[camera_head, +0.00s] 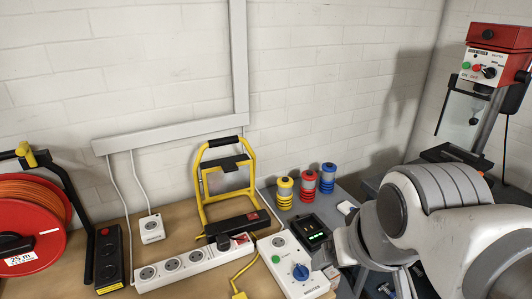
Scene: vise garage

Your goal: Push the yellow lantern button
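The yellow lantern (285,193) is a small upright cylinder with yellow and dark bands and a dark top. It stands at the left end of a row of three on a grey surface by the wall. Its button is too small to make out for sure. My arm comes in from the right, with its white and grey links right of and in front of the lantern, apart from it in the picture. I cannot make out my gripper's fingers.
A red lantern (307,186) and a blue lantern (327,178) stand close to the right. In front are a dark device with a lit screen (312,233), a white control box (294,268), and a power strip (185,266). A yellow work-light frame (203,190) stands left.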

